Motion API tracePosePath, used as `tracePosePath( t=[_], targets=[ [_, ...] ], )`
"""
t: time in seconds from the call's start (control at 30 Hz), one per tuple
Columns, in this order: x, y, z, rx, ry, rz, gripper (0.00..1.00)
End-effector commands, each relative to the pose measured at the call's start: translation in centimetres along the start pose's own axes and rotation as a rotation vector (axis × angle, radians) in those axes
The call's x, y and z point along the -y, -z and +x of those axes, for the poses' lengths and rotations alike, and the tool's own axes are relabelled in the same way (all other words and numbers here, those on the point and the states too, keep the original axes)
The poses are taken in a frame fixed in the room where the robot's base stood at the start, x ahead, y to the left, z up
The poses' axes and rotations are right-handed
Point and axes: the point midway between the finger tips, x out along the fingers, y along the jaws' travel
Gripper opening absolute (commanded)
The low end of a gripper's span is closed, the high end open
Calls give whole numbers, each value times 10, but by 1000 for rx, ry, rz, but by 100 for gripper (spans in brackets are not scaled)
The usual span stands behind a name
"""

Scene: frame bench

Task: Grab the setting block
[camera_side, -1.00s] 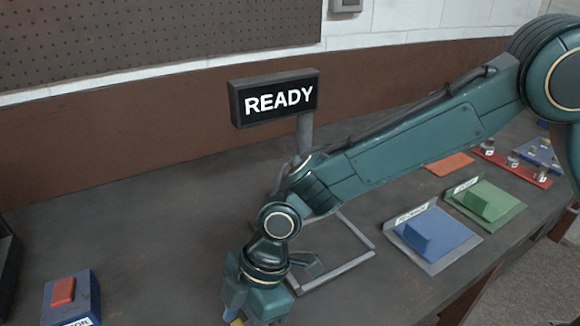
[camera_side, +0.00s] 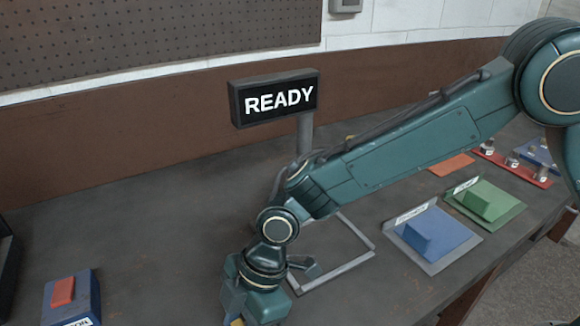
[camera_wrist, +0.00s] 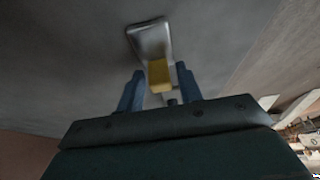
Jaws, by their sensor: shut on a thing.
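The setting block, a small yellow block (camera_wrist: 159,74), sits between the two blue fingers of my gripper (camera_wrist: 158,85) in the wrist view. The gripper is shut on it. A pale metallic holder or tray (camera_wrist: 149,38) shows just beyond the block; I cannot tell whether the block still touches it. In the side view my gripper (camera_side: 238,318) points down at the bottom edge, low over the bench, with a bit of yellow (camera_side: 237,322) showing at its tips. Most of the fingers there are cut off by the picture edge.
A READY sign (camera_side: 275,98) on a post stands behind my arm. A grey metal frame (camera_side: 345,264) lies right of the gripper. Blue (camera_side: 438,235) and green (camera_side: 487,203) fixtures are further right. A red-button box (camera_side: 70,298) is at left. The bench between is clear.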

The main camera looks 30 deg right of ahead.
Motion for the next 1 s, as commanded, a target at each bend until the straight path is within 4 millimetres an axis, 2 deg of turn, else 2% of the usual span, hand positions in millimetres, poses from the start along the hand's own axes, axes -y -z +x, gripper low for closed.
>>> tracePosePath(
  t=[0.27,0.47,0.67,1.0],
  targets=[
    [-1,4,-8,-3,-3,-1,10],
    [-1,12,-28,-4,-4,-2,10],
    [-1,26,-61,-4,-5,-2,10],
    [-1,54,-129,-4,-4,-3,10]
  ],
)
